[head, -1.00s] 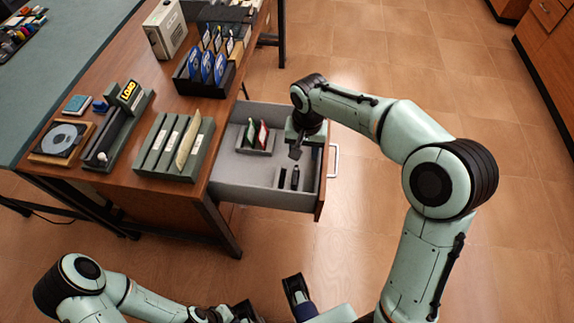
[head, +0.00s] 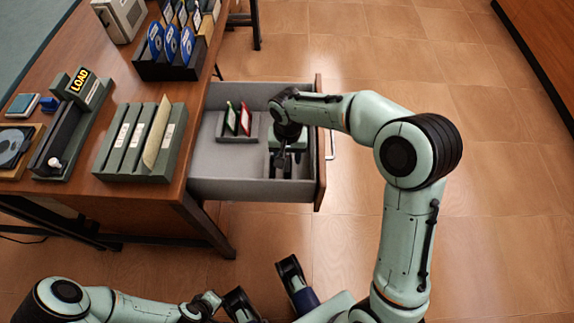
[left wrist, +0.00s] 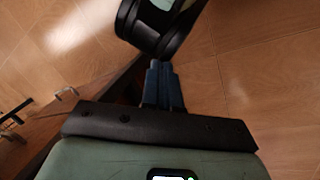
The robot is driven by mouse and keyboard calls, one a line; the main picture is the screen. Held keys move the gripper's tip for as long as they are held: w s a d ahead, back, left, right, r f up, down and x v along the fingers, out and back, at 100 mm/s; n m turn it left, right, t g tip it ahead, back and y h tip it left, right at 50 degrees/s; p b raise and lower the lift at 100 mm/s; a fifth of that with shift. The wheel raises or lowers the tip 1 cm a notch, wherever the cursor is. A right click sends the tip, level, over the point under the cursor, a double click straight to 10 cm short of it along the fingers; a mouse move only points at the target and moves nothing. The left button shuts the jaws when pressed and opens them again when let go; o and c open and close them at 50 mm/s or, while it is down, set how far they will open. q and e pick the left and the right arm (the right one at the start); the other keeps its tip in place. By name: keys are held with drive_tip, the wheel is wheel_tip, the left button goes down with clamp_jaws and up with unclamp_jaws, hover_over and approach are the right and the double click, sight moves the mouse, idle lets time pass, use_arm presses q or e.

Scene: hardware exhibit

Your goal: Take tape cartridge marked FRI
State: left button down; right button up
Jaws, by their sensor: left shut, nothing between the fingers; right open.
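I cannot read FRI on any cartridge. The open grey drawer (head: 240,188) holds a small rack with a green cartridge (head: 231,118) and a red cartridge (head: 245,119), both upright. A second small holder lies at the drawer's right side, largely hidden by my right gripper. My right gripper (head: 281,166) is open and points down inside the drawer, over that holder. Whether it touches anything there I cannot tell. My left gripper (left wrist: 160,80) is shut and empty, away from the desk, in the left wrist view.
On the desk stand a grey rack of upright folders (head: 134,172), a black rack with blue-labelled discs (head: 172,68), a LOAD-marked device (head: 80,84) and a beige box (head: 122,18). The drawer's right front panel (head: 319,150) stands close to my right arm. Floor to the right is clear.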

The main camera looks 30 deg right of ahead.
sight(288, 163)
drive_tip(key=shift+w+f+b, duration=0.1)
drive_tip(key=shift+f+b, duration=0.7)
drive_tip(key=shift+f, duration=1.95)
use_arm(q)
drive_tip(key=shift+w+a+f+t, duration=0.2)
drive_tip(key=shift+w+a+f, duration=0.2)
drive_tip(key=shift+w, duration=0.25)
drive_tip(key=shift+w+a+f+t, duration=0.2)
drive_tip(key=shift+w+a+f, duration=0.05)
drive_tip(key=shift+w+f, duration=0.3)
use_arm(e)
drive_tip(key=shift+d, duration=0.1)
clamp_jaws()
